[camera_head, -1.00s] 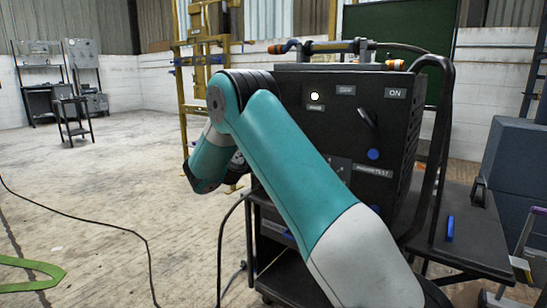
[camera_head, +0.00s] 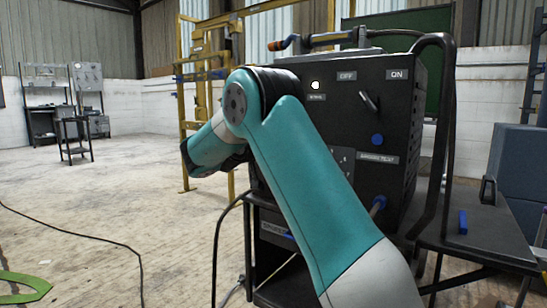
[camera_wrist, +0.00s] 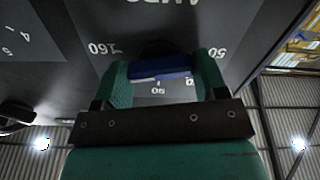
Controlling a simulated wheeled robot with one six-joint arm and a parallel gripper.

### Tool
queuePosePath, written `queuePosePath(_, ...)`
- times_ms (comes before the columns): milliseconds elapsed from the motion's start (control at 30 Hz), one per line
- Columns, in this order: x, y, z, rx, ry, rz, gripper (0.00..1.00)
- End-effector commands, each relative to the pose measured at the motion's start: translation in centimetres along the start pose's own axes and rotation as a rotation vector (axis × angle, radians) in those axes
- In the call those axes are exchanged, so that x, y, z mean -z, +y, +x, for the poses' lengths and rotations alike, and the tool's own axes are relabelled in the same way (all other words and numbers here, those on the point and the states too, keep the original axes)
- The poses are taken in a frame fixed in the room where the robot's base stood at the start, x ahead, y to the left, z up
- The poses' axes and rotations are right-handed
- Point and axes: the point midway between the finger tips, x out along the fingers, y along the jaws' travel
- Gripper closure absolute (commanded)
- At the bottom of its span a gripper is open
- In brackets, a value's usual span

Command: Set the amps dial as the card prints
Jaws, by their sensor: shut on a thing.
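In the wrist view I look at a dark panel marked AMPS (camera_wrist: 172,4), with its lettering upside down. Printed numbers such as 160 and 50 stand around the amps dial. The dial's dark knob (camera_wrist: 155,47) has a blue part (camera_wrist: 160,68) that sits between my fingers. My gripper (camera_wrist: 162,76) is shut on this knob. The pointer's exact reading is hidden. In the head view my arm covers part of the black machine (camera_head: 405,135), and my gripper is hidden there. I cannot make out a card with a printed setting.
The machine's front shows a white lamp (camera_head: 315,85), an OFF/ON switch (camera_head: 369,101) and a blue button (camera_head: 377,139). A side shelf (camera_head: 480,240) at right holds a small blue item (camera_head: 462,221). A yellow frame (camera_head: 187,90) stands behind. The floor at left is mostly open.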

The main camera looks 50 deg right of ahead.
Motion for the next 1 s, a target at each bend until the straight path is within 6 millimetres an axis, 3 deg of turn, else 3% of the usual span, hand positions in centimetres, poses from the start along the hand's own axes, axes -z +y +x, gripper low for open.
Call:
queuePosePath(33,-0.68,-0.07,0.06,-0.002,-0.001,0.043,0.58)
queuePosePath(500,-0.42,-0.06,0.06,-0.003,-0.002,0.349,0.58)
queuePosePath(1000,-0.14,-0.01,0.05,-0.003,-0.003,0.42,0.58)
